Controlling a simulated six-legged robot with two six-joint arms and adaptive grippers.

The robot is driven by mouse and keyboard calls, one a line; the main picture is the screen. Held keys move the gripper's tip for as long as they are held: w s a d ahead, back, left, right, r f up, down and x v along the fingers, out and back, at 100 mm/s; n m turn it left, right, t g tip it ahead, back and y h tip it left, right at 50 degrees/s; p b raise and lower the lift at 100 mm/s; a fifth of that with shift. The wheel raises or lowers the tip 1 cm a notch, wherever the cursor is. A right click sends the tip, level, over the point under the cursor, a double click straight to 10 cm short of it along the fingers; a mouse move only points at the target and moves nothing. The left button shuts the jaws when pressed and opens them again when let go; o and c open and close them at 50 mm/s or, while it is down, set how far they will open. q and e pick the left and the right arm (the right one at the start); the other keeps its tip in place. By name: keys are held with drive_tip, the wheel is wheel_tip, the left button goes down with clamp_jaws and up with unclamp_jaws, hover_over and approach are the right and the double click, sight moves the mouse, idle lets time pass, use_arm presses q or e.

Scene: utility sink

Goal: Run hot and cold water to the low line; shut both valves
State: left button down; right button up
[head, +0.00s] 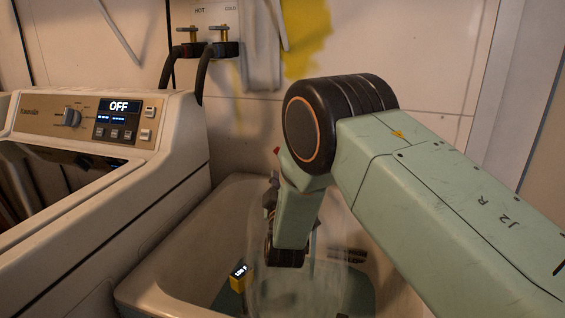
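The wall valves marked HOT (192,34) and COLD (224,33) have brass fittings and dark hoses; I cannot tell whether they are open or shut. The pale utility sink (155,291) stands below and to the right. My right arm reaches down into it and hides much of its back. A small red part (277,150) shows behind my arm, unclear in kind. A see-through shape (300,290) lies in front of my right wrist; I cannot tell whether it is water or a clear container. My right gripper's fingers are not clear. My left gripper is out of view.
A washing machine (120,112) stands at the left, its display reading OFF. A small yellow device with a lit display (238,278) sits inside the sink. The wall has a yellow patch (305,38). The space before the wall valves is free of my arms.

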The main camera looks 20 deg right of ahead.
drive_tip(key=b+x, duration=0.1)
drive_tip(key=x, duration=0.6)
drive_tip(key=shift+w, duration=0.1)
drive_tip(key=shift+w+d, duration=0.1)
drive_tip(key=shift+w, duration=0.2)
drive_tip(key=shift+s, duration=0.1)
drive_tip(key=shift+c, duration=1.4)
clamp_jaws()
